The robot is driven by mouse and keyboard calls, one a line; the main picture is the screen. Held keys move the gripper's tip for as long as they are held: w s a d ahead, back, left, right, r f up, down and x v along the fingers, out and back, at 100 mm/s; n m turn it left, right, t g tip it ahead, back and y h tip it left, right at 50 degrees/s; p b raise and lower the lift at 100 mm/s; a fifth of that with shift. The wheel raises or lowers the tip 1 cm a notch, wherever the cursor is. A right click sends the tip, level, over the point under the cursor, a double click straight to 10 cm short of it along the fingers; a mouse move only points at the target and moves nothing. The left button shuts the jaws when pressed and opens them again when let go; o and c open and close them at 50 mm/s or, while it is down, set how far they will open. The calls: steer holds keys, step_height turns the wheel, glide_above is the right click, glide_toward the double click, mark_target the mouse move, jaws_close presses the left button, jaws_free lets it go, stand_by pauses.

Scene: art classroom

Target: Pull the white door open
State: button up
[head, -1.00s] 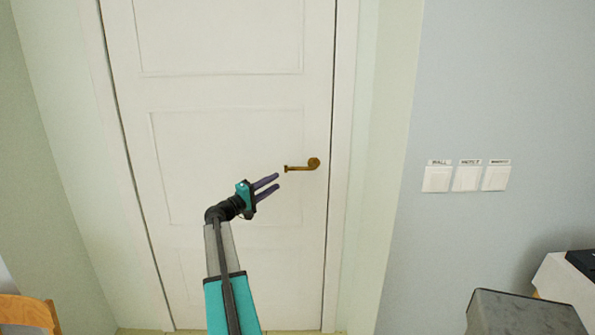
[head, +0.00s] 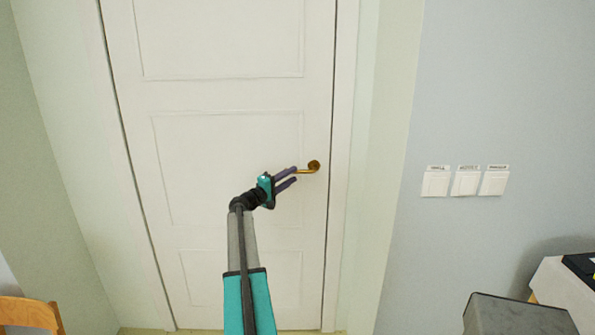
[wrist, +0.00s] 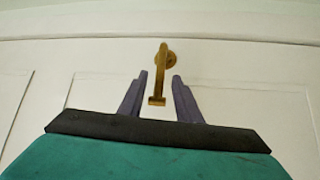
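The white door (head: 225,90) is shut in its frame and fills the middle of the head view. Its brass handle (head: 312,168) is on the right side of the door. My gripper (head: 295,175) is at the handle's free left end. In the wrist view the gripper (wrist: 160,92) is open, with one purple finger on each side of the brass handle (wrist: 161,75). Gaps show between the handle and both fingers there. In the head view the fingers partly hide the handle's end.
Several white light switches (head: 465,183) are on the blue wall at right. A grey box-like thing (head: 515,315) and a white surface with a black item (head: 580,265) stand at lower right. A wooden chair back (head: 30,313) is at lower left.

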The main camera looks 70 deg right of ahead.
mark_target(298, 172)
steer(key=shift+p+x, duration=0.5)
steer(key=shift+x, duration=1.8)
steer(key=shift+a, duration=0.1)
jaws_close()
